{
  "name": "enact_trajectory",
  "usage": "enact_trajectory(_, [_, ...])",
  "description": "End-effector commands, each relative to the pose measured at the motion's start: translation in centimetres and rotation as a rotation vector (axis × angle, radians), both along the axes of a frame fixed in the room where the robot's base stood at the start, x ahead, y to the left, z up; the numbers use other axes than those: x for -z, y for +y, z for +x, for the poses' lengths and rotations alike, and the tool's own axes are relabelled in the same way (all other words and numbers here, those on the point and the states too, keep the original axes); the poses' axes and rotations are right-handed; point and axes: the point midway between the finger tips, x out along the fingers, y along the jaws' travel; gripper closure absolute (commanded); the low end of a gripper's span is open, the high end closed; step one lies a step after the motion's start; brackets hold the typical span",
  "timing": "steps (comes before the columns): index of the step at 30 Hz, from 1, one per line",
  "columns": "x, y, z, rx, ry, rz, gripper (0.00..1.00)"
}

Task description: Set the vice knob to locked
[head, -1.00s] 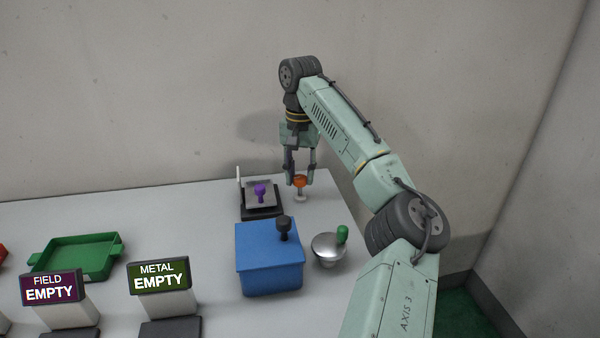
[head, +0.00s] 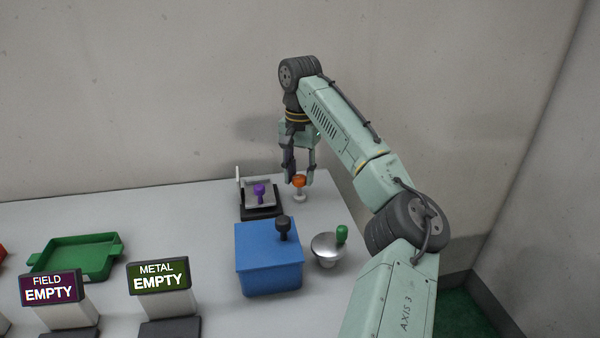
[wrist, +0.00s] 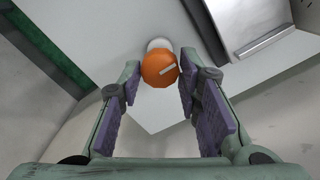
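An orange round knob (head: 299,181) stands on a short white post at the back right of the table. In the wrist view the knob (wrist: 157,72) has a pale line on top, lying nearly crosswise. No label shows its setting or names it as the vice knob. My gripper (head: 300,181) points down at the orange knob with its fingers apart. In the wrist view the purple pads of my gripper (wrist: 160,82) stand on either side of the knob, with a gap at the left; contact at the right is unclear.
Left of the knob is a dark-based device (head: 262,212) with a purple knob (head: 259,190). A green tray (head: 75,258) and two EMPTY signs stand left.

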Motion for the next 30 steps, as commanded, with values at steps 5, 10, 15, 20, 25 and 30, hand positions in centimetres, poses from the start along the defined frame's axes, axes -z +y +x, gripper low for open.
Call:
enact_trajectory(5, [0.0, 0.0, 0.0, -0.001, 0.0, 0.0, 0.55])
enact_trajectory(10, [0.0, 0.0, 0.0, -0.001, 0.0, 0.0, 0.51])
enact_trajectory(15, [0.0, 0.0, 0.0, -0.001, 0.0, 0.0, 0.51])
enact_trajectory(20, [-1.2, 0.0, 0.0, -0.001, -0.002, -0.003, 0.51])
enact_trajectory(25, [-4.5, 0.0, 0.0, 0.002, -0.004, -0.004, 0.51])
enact_trajectory(30, [-8.2, 0.0, 0.0, 0.002, -0.004, -0.003, 0.51])
